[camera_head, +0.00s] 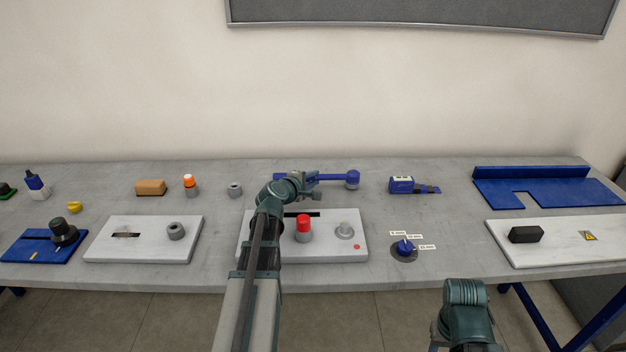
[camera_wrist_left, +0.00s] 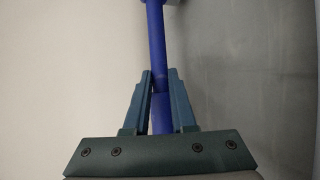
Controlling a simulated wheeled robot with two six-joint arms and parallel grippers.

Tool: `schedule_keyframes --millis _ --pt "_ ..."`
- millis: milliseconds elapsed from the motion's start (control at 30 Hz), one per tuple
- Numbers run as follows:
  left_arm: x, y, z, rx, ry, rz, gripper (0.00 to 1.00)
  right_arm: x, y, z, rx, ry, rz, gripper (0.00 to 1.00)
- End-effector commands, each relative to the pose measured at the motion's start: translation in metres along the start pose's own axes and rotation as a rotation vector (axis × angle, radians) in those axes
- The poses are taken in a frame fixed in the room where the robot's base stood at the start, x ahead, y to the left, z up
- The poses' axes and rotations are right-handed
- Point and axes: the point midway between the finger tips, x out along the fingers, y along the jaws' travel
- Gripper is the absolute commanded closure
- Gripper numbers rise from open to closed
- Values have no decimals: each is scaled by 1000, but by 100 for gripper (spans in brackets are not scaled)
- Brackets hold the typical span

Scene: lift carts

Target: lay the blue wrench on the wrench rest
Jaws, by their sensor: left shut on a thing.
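The blue wrench (camera_head: 335,177) is a long blue bar with a thick round head at its right end. It lies crosswise over the back of the bench in the head view; I cannot tell whether it touches the bench. My left gripper (camera_head: 313,179) is shut on its shaft. In the left wrist view the blue shaft (camera_wrist_left: 157,50) runs between the two fingers (camera_wrist_left: 160,88). Only part of my right arm shows at the bottom; its gripper is out of view. I cannot tell for sure which fixture is the wrench rest; a notched blue plate (camera_head: 500,192) stands at the far right.
In front of the wrench is a white panel (camera_head: 350,245) with a red button (camera_head: 303,228). A blue-and-grey tool (camera_head: 402,185) and a blue dial (camera_head: 404,248) are to its right. A grey ring (camera_head: 234,189) is to its left. Bench space between tool and notched plate is clear.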

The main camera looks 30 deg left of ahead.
Motion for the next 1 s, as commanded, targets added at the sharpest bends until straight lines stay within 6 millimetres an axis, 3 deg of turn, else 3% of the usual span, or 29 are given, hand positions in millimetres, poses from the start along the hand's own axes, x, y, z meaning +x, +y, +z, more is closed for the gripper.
schedule_keyframes --millis 1000 --pt "4 -10 -2 -1 0 1 100 11 -1 -1 0 0 0 50"
